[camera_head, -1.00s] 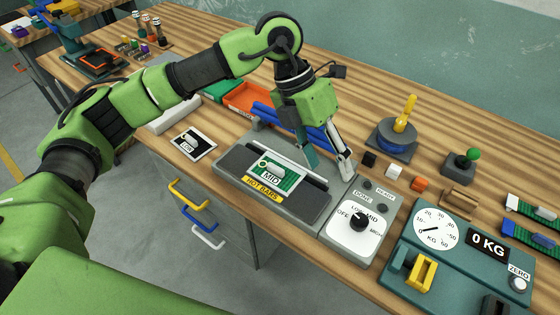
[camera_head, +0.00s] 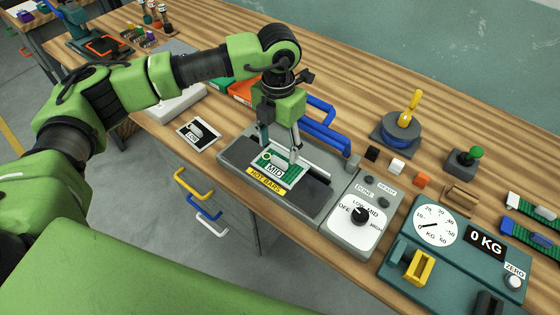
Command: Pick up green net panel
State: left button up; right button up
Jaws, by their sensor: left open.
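A green net panel (camera_head: 296,181) lies on the grey hot-bar machine (camera_head: 233,155), showing around a white-edged card marked MID (camera_head: 274,169). My left gripper (camera_head: 279,150) is open and points down over the far side of this panel. One finger is at its far left and the other in front of its upper right part. I cannot tell whether the fingers touch it. Two more green strips lie at the right edge, one with a white end (camera_head: 536,207) and one with a blue end (camera_head: 531,234). My right gripper is not in view.
A dial box (camera_head: 357,217) adjoins the machine on the right. A teal scale (camera_head: 452,267) reading 0 KG stands at the front right. Blue handles (camera_head: 325,127) lie behind the gripper. Small cubes, a yellow-handled tool (camera_head: 403,125) and a green-knobbed lever (camera_head: 464,161) stand behind.

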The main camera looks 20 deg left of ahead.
aim_at(280, 159)
pick_arm(q)
notch_tip(280, 159, down, 4)
jog(key=shift+d+r+p, duration=0.15)
jog(key=shift+r+p, duration=0.05)
jog(key=shift+p, duration=0.7)
jog(key=shift+f, duration=0.45)
jog(key=c, duration=1.3)
jog(key=shift+r, duration=0.1)
